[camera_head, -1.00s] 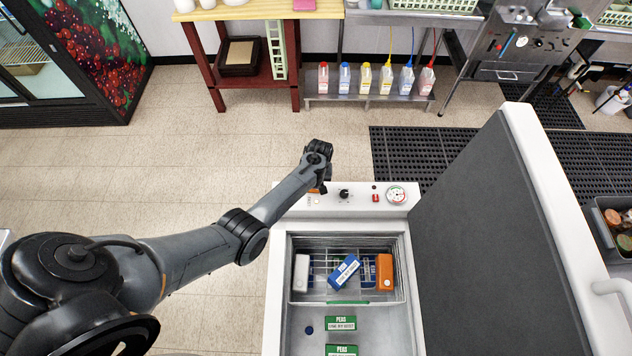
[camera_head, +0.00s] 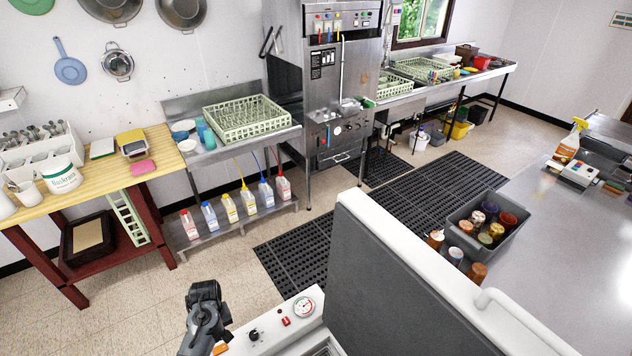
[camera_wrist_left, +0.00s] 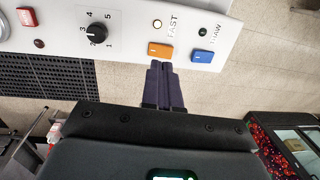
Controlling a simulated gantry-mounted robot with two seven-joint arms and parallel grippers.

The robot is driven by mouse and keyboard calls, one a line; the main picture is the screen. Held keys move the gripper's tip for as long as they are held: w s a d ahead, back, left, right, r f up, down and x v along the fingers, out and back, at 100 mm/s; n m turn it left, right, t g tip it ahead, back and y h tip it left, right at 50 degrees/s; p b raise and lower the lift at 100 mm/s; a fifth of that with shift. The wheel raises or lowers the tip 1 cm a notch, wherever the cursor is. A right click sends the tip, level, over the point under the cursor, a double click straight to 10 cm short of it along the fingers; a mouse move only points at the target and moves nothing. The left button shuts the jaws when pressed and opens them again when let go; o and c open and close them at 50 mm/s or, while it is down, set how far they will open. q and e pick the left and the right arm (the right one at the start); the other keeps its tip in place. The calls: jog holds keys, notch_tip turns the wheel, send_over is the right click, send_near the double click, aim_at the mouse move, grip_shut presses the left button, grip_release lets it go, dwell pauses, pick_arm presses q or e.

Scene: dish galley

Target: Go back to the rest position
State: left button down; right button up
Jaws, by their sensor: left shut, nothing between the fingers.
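My left gripper (camera_head: 207,318) is at the left end of the freezer's white control panel (camera_head: 287,333), beside the black knob, seen from above in the head view. In the left wrist view its two dark fingers (camera_wrist_left: 162,72) are shut together and empty. Their tips show near the orange FAST switch (camera_wrist_left: 160,50) and left of the blue THAW switch (camera_wrist_left: 203,57). I cannot tell whether they touch the panel. My right gripper is in neither view.
The freezer's raised grey lid (camera_head: 390,290) stands right of my left gripper. A wooden table (camera_head: 110,165) and a steel rack table (camera_head: 240,140) stand farther back. A grey bin (camera_head: 490,215) of jars sits on the steel counter (camera_head: 590,240). Tiled floor is open left of the panel.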

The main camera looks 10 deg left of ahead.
pick_arm(q)
jog(key=s+d+f+m+g, duration=0.15)
jog(key=s+f, duration=0.35)
jog(key=s, duration=0.6)
jog(key=s+d+f+m, duration=0.15)
jog(key=s+f, duration=0.25)
jog(key=s, duration=0.7)
jog(key=s+d+r+m+t, duration=0.35)
jog(key=s+d+r, duration=0.35)
jog(key=r, duration=0.4)
jog(key=w+d+r+m+t, duration=0.1)
jog(key=w+r, duration=0.1)
jog(key=r, duration=0.3)
jog(key=w+d+r+m+t, duration=0.1)
jog(key=w+d+r+m, duration=0.1)
jog(key=r, duration=0.3)
jog(key=shift+w+d+r+t+h, duration=0.25)
jog(key=shift+d+r+t+h, duration=0.05)
jog(key=shift+r+h, duration=0.1)
jog(key=shift+m, duration=0.25)
